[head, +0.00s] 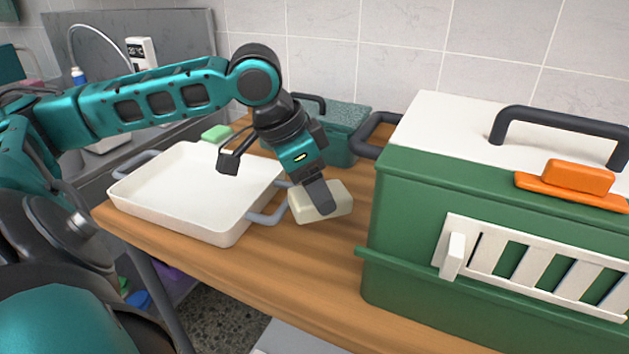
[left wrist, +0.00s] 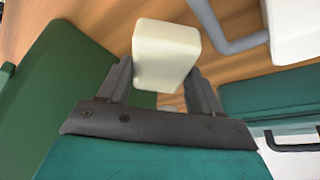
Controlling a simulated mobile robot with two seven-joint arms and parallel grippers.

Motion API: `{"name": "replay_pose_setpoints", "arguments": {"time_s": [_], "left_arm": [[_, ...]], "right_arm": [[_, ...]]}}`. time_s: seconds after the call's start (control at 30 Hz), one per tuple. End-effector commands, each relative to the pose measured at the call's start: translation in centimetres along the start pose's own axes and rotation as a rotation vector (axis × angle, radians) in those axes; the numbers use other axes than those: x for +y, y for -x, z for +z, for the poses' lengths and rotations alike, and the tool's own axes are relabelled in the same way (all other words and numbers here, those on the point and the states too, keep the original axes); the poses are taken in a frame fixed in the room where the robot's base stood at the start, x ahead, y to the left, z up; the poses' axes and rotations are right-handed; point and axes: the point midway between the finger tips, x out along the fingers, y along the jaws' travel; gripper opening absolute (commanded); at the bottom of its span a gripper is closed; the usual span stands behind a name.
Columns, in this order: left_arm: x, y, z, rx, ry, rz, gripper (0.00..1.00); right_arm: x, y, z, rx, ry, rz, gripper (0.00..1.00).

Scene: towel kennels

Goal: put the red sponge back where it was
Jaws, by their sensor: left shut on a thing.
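My left gripper (head: 318,200) is shut on a cream-coloured block (head: 304,203), just right of the white tray's handle and over the wooden table. In the left wrist view the cream block (left wrist: 165,52) sits between the two fingers. I cannot tell whether it touches the table. I see no clearly red sponge. An orange block (head: 578,176) rests on an orange dish (head: 530,184) on top of the green kennel. A light green block (head: 216,133) lies behind the white tray. My right gripper is not in view.
The white tray (head: 185,190) with grey handles is empty on the wooden table (head: 290,262). The large green kennel (head: 410,220) with a white lid stands at the right. A smaller green box (head: 345,122) stands behind my gripper. A sink is at the far left.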

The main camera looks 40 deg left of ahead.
Motion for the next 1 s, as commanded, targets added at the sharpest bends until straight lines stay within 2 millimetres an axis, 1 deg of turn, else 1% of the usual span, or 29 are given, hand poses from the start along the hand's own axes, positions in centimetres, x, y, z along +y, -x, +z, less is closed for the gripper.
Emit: {"name": "replay_pose_setpoints", "arguments": {"time_s": [0.03, 0.07, 0.3, 0.53, 0.63, 0.7, 0.77, 1.0], "left_arm": [[0.0, 0.0, 0.0, 0.0, 0.0, 0.0, 0.4], [0.0, 0.0, 0.0, 0.0, 0.0, 0.0, 0.68], [0.0, 0.1, 0.0, 0.0, 0.0, 0.0, 0.9], [0.0, 0.1, -0.1, 0.001, 0.0, 0.0, 0.9], [0.0, 0.7, -0.3, 0.002, 0.0, -0.001, 0.9], [0.0, 1.5, -0.7, 0.004, 0.0, 0.0, 0.9], [-0.2, 2.1, -0.5, 0.0, 0.0, -0.005, 0.9], [-0.2, 6.1, -0.5, -0.001, 0.0, -0.008, 0.9]], "right_arm": [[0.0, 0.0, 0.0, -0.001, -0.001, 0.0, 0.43], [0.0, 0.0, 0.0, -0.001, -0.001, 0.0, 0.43], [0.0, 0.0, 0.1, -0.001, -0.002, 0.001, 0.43], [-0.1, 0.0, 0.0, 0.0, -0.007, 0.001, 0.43], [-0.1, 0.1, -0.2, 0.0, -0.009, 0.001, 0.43], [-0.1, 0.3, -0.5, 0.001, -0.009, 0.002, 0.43], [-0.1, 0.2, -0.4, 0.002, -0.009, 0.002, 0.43], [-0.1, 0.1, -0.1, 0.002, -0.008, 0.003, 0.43]]}}
